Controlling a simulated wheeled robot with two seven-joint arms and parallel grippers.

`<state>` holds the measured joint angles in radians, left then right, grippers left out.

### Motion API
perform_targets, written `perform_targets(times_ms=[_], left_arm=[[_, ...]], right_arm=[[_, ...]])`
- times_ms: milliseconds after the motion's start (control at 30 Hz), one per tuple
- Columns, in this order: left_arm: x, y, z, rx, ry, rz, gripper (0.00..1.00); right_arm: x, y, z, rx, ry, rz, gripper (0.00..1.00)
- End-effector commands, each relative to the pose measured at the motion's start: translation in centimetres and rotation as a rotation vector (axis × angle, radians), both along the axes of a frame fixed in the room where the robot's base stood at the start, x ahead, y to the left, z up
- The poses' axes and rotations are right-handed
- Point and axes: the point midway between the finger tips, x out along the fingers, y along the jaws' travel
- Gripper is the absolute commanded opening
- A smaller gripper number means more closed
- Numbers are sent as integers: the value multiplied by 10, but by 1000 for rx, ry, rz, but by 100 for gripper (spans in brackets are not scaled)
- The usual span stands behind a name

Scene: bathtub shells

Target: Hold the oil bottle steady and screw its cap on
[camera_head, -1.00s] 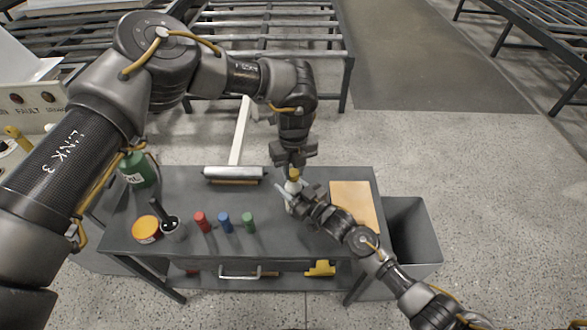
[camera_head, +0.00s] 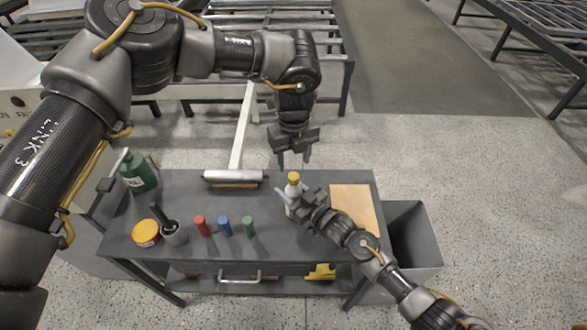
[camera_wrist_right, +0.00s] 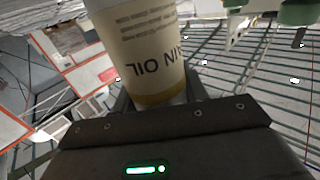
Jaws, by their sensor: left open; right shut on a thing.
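The oil bottle (camera_head: 290,203) stands upright on the grey bench, whitish with a yellow cap (camera_head: 293,178) sitting on its top. Whether the cap's threads are tight cannot be told. My right gripper (camera_head: 292,200) is shut on the bottle's body from the right. In the right wrist view the bottle (camera_wrist_right: 148,55) fills the space between the fingers, its printed label showing the word OIL upside down. My left gripper (camera_head: 294,160) is open and empty, pointing down above the cap and apart from it.
On the grey bench (camera_head: 275,245) stand red (camera_head: 201,225), blue (camera_head: 224,225) and green (camera_head: 248,224) cylinders, a yellow-topped tin (camera_head: 146,233), a brush pot (camera_head: 174,234) and a green can (camera_head: 138,172). A roller (camera_head: 234,177) lies behind; a tan board (camera_head: 353,208) lies right.

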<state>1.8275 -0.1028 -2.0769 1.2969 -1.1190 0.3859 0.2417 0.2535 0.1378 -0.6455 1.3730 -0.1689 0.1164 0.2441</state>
Motion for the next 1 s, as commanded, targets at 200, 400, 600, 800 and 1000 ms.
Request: perform_targets(times_ms=[200, 400, 600, 800, 1000], left_arm=[[1, 0, 39, -1, -1, 1, 52], [0, 0, 57, 0, 1, 0, 52], [0, 0, 60, 1, 1, 0, 52], [0, 0, 60, 1, 1, 0, 52], [0, 0, 59, 1, 1, 0, 52]], right_arm=[[0, 0, 0, -1, 1, 0, 0], [0, 0, 0, -1, 1, 0, 0], [0, 0, 0, -1, 1, 0, 0], [0, 0, 0, 0, 0, 0, 51], [0, 0, 0, 0, 0, 0, 69]])
